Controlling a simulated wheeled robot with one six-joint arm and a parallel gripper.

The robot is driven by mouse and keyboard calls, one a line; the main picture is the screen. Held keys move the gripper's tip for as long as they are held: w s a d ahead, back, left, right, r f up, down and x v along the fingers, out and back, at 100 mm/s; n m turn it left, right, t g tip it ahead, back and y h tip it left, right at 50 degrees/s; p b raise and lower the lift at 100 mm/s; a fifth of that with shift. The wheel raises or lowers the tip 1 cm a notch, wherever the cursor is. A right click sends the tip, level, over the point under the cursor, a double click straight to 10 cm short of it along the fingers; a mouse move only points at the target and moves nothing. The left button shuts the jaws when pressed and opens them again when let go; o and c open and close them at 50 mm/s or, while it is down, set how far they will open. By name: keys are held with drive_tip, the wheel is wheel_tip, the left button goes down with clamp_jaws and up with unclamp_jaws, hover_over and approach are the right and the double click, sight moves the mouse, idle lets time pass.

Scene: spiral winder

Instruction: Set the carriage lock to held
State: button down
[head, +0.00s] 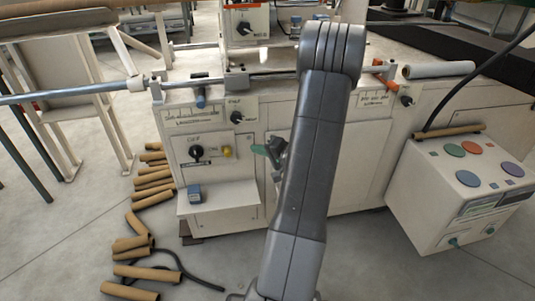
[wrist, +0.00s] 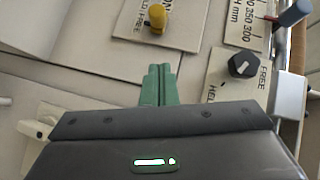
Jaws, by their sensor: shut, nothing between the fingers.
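A black knob (wrist: 242,66) sits on a pale plate with the words FREE and HELD beside it in the wrist view. It also shows on the cream machine front in the head view (head: 237,117). A small pale mark shows on the knob, but I cannot tell for sure which word it points at. My gripper (wrist: 157,82) has green fingers, closed together and empty. They are to the left of the black knob and apart from it in the wrist view. In the head view my gripper (head: 258,149) is in front of the machine, partly hidden by my arm.
A yellow knob (wrist: 156,18) on another labelled plate is above the fingers in the wrist view. Cardboard tubes (head: 148,272) litter the floor. A control box (head: 462,185) stands right.

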sight(227, 154)
drive_tip(key=a, duration=0.1)
drive_tip(key=a+f, duration=0.1)
drive_tip(key=a, duration=0.1)
drive_tip(key=w+a+b, duration=0.1)
drive_tip(key=a, duration=0.1)
drive_tip(key=shift+a+f, duration=0.2)
drive_tip(key=shift+f, duration=0.15)
drive_tip(key=shift+s+a+f, duration=0.1)
drive_tip(key=shift+s+a, duration=0.1)
drive_tip(key=shift+a, duration=0.35)
drive_tip(key=a+b, duration=0.2)
drive_tip(key=s+a+b, duration=0.1)
drive_tip(key=b, duration=0.1)
drive_tip(key=shift+a+f, duration=0.25)
drive_tip(key=shift+f, duration=0.05)
drive_tip(key=shift+s+a+r+b, duration=0.2)
drive_tip(key=shift+a+r+b, duration=0.1)
drive_tip(key=shift+a+b, duration=0.3)
drive_tip(key=shift+a, duration=0.1)
